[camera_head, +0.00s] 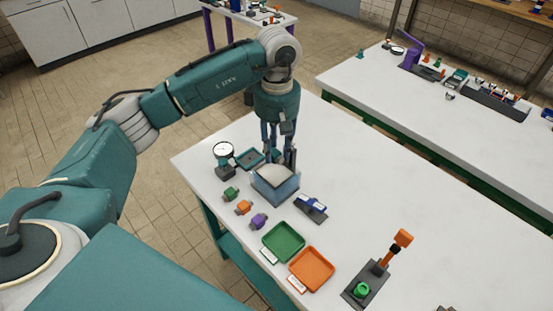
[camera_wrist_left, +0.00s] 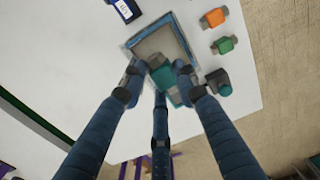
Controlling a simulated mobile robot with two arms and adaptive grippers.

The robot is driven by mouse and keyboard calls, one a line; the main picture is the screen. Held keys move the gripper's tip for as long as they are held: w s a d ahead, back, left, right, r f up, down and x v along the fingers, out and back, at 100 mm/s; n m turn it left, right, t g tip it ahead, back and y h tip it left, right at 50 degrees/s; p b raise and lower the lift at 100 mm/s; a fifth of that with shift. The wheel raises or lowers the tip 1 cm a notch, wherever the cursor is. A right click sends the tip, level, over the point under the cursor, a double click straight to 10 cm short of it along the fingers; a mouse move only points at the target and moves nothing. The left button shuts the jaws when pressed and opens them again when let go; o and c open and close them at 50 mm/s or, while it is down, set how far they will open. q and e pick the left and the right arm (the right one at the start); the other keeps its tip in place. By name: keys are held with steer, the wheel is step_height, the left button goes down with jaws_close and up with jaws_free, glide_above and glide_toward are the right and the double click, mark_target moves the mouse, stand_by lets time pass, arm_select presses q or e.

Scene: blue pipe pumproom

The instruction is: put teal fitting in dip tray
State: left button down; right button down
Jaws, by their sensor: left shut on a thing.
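The teal fitting (camera_wrist_left: 167,80) sits between the fingertips of my left gripper (camera_wrist_left: 158,78), which is shut on it. In the wrist view the fitting overlaps the near edge of a blue-walled tray with a pale inside (camera_wrist_left: 172,47), which I take as the dip tray. The dip tray also shows on the white table in the head view (camera_head: 275,191). There my left gripper (camera_head: 278,160) points down at the tray's far side, and the fitting is mostly hidden. I cannot tell whether the fitting touches the tray. My right gripper is not in view.
Green (camera_head: 231,194), orange (camera_head: 243,207) and purple (camera_head: 259,221) fittings stand left of the dip tray. A gauge (camera_head: 223,151) and a dark teal tray (camera_head: 250,158) are behind. Green (camera_head: 283,242) and orange (camera_head: 312,269) trays lie in front.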

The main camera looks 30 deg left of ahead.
mark_target(276, 171)
arm_select(q)
steer(key=shift+f, duration=0.6)
step_height(276, 171, down, 3)
steer(key=shift+f+p, duration=0.15)
steer(key=shift+p, duration=0.35)
steer(key=shift+f, duration=0.3)
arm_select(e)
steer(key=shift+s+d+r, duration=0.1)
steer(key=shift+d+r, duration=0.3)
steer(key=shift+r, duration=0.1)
arm_select(q)
steer(key=shift+f, duration=0.1)
steer(key=shift+f+b, duration=0.15)
steer(key=shift+b, duration=0.15)
steer(key=c, duration=1.3)
jaws_free()
steer(key=shift+c, duration=0.2)
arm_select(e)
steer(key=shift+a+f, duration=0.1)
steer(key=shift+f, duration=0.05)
